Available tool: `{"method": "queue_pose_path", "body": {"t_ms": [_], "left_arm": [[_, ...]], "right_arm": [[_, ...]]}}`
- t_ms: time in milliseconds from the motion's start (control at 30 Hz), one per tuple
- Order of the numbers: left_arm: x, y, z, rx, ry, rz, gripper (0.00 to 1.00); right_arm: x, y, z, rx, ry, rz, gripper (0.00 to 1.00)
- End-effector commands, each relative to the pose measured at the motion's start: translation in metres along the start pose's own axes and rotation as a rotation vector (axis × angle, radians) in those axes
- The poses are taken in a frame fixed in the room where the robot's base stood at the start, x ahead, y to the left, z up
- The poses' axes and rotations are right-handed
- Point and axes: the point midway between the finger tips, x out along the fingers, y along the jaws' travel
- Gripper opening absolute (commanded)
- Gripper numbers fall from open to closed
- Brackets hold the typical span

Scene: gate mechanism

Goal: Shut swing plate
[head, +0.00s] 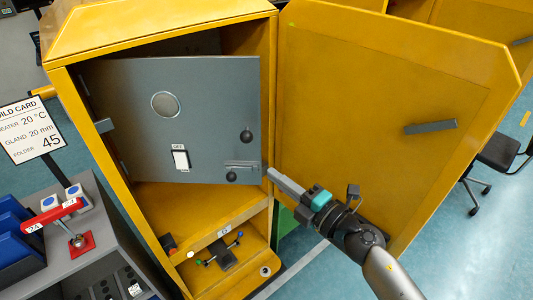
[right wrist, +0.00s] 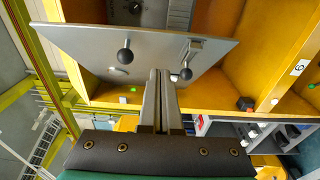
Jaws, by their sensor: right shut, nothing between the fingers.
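My left gripper is not in view.
The yellow cabinet door (head: 370,100) stands wide open on the right, behind my right arm. A lower shelf (head: 225,240) holds small coloured parts. A grey bench (head: 85,250) with a red lever (head: 52,215) and a sign (head: 32,130) stand left. A chair (head: 500,155) is far right.

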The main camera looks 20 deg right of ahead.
Motion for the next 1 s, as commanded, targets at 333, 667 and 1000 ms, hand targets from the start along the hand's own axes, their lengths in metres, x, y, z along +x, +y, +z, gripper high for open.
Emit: {"method": "queue_pose_path", "body": {"t_ms": [333,667,1000], "left_arm": [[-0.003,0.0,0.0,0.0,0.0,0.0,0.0],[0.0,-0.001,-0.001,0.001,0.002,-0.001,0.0],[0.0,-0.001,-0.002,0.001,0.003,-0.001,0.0]], "right_arm": [[0.05,0.0,0.01,-0.001,0.001,0.001,0.0],[0.067,-0.001,0.027,0.001,0.002,-0.001,0.0],[0.067,0.0,0.028,0.001,0.002,-0.001,0.0]]}}
